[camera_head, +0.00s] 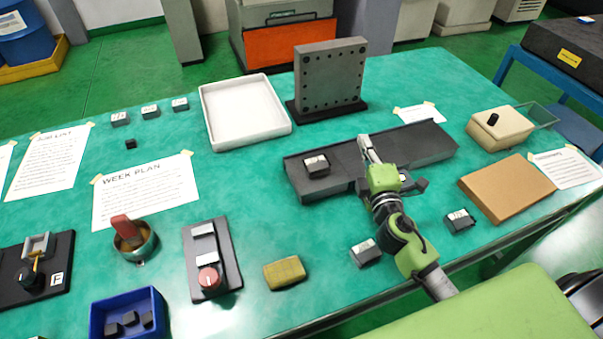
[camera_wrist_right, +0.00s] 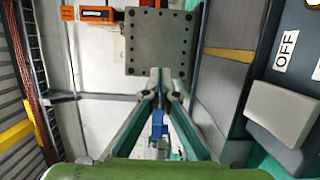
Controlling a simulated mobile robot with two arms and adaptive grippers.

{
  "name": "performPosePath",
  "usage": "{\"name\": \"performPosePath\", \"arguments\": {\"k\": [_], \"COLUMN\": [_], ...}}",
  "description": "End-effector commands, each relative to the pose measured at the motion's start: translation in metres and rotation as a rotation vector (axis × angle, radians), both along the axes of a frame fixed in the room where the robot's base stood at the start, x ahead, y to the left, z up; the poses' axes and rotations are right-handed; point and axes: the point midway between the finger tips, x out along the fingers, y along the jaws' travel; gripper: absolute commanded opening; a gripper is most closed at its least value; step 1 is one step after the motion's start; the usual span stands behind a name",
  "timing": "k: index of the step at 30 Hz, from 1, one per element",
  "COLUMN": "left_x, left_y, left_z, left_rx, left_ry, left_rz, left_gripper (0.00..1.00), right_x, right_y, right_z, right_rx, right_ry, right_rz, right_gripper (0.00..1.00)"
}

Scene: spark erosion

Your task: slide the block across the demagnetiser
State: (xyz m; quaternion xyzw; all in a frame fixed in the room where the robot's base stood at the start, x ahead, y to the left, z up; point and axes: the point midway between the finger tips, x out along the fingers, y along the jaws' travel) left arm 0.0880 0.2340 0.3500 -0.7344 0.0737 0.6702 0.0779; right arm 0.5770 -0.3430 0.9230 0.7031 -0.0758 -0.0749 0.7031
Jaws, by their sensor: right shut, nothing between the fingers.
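A long dark grey slab with a raised back edge (camera_head: 430,140) lies across the middle of the table; it looks like the demagnetiser. A small dark block with a white label (camera_head: 317,167) rests on its left part. My right gripper (camera_head: 367,147) is over the slab's middle, to the right of that block and apart from it. Its fingers are shut and empty, and meet in the right wrist view (camera_wrist_right: 161,78). An OFF label (camera_wrist_right: 286,50) shows at the right of that view. My left gripper is not in view.
An upright drilled steel plate (camera_head: 330,75) stands behind the slab, beside a white tray (camera_head: 205,103). Labelled blocks (camera_head: 365,252) (camera_head: 459,220) lie in front. A tan slab (camera_head: 507,188) and a cream box (camera_head: 500,130) are at right. A yellow block (camera_head: 285,273) lies at front.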

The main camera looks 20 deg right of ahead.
Motion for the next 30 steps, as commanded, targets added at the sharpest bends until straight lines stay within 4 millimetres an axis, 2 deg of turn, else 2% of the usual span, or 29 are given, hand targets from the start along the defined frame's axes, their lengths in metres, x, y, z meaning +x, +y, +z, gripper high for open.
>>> {"name": "performPosePath", "arguments": {"k": [3,24,27,30], "left_x": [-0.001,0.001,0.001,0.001], "left_y": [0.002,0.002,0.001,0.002], "left_z": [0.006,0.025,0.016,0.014], "left_rx": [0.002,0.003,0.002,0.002], "left_ry": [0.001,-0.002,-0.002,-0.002], "left_rz": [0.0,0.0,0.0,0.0], "left_gripper": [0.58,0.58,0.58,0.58], "right_x": [-0.001,-0.005,-0.005,-0.005], "right_y": [0.028,0.182,0.177,0.177], "right_z": [0.002,0.002,-0.027,-0.042], "right_rx": [0.006,0.004,-0.006,-0.004], "right_ry": [0.0,0.0,0.004,0.002], "right_rz": [0.001,0.002,-0.001,0.0], "right_gripper": [0.0,0.0,0.0,0.0]}}
